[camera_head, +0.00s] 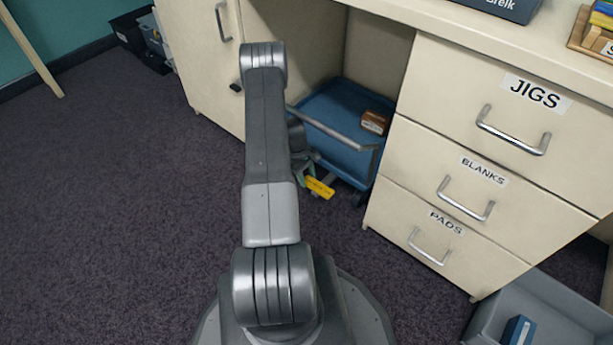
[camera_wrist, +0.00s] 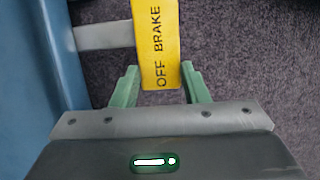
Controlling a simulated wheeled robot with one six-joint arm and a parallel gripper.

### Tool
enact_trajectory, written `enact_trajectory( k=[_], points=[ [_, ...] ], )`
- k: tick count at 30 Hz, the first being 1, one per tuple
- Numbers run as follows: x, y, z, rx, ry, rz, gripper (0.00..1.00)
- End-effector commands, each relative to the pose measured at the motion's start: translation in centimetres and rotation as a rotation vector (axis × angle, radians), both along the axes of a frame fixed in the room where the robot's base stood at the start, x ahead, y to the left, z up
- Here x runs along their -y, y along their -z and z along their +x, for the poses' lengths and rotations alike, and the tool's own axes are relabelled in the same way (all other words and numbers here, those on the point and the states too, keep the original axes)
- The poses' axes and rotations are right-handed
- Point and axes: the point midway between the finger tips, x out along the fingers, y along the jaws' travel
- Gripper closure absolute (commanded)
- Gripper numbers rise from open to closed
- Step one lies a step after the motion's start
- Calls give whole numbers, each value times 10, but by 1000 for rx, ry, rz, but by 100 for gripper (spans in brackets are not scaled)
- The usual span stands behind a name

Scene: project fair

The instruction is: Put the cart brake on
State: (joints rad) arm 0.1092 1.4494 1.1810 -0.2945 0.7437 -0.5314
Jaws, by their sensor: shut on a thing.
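The blue cart (camera_head: 335,152) stands in the open bay under the counter, with a grey push handle (camera_head: 332,128). Its yellow brake lever (camera_head: 320,187) sticks out low at the front. In the wrist view the lever (camera_wrist: 157,35) reads "OFF BRAKE" and runs from the top edge down between my fingers. My gripper (camera_wrist: 160,78) has green fingers, one on each side of the lever's end, shut on it. In the head view my gripper (camera_head: 306,174) is low beside the cart, partly hidden by my arm.
A brown block (camera_head: 375,122) lies on the cart. Drawers labelled JIGS (camera_head: 480,140), BLANKS and PADS stand close on the right. A grey bin (camera_head: 560,310) sits at the lower right. Carpet on the left is clear.

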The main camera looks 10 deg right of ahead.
Motion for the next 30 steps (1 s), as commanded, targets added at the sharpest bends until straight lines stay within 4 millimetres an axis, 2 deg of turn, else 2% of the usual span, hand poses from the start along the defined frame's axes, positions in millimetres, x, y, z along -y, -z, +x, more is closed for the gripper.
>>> enact_trajectory(
  k=[9,20,21,24,30],
  points=[
    [4,-11,-5,161,3,125,82],
    [4,-11,-5,181,0,137,82],
    [4,-11,-5,181,0,137,57],
    [4,-11,-5,180,0,137,38],
    [4,-11,-5,179,0,137,37]
  ],
)
